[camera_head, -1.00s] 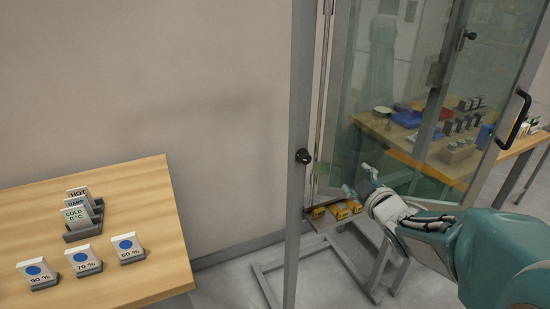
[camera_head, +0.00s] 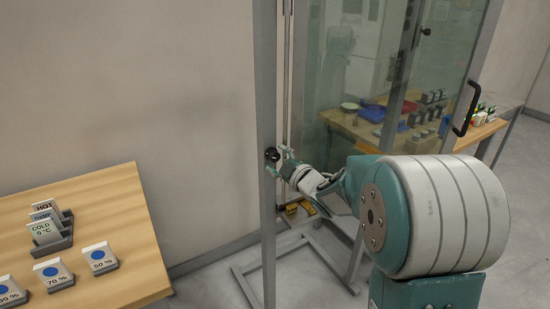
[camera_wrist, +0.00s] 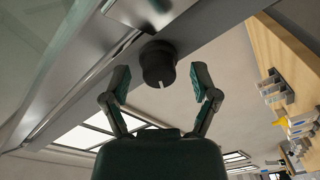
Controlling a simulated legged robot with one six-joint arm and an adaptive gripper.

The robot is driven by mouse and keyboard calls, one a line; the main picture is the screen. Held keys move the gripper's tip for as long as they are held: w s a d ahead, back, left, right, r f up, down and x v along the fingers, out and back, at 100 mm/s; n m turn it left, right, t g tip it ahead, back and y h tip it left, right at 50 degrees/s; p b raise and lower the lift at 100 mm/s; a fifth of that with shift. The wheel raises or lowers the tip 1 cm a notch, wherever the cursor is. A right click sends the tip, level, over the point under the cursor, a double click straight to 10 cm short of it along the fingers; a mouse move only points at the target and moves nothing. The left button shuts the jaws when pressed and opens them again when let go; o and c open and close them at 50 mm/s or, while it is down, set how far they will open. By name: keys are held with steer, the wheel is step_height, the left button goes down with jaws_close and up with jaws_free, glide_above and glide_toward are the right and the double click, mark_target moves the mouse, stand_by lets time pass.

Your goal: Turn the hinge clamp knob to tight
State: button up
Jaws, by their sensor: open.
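The hinge clamp knob (camera_head: 272,154) is a small black round knob on the grey upright post (camera_head: 267,80) of the glass door frame. In the wrist view the knob (camera_wrist: 158,65) is dark, with a short white mark on its face near the lower edge. My gripper (camera_head: 279,161) is close to the knob, at its right in the head view. In the wrist view my gripper (camera_wrist: 159,82) is open, with one finger on each side of the knob and visible gaps between. Nothing is held.
A glass door (camera_head: 345,75) with a black handle (camera_head: 467,108) stands right of the post. A wooden table (camera_head: 110,215) at left holds label cards in stands. Yellow blocks (camera_head: 300,208) sit low behind the post. Another table with several items shows through the glass.

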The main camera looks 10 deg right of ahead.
steer(key=shift+w+a, duration=0.2)
steer(key=shift+w, duration=0.25)
steer(key=shift+s, duration=0.1)
jaws_close()
steer(key=shift+d, duration=0.1)
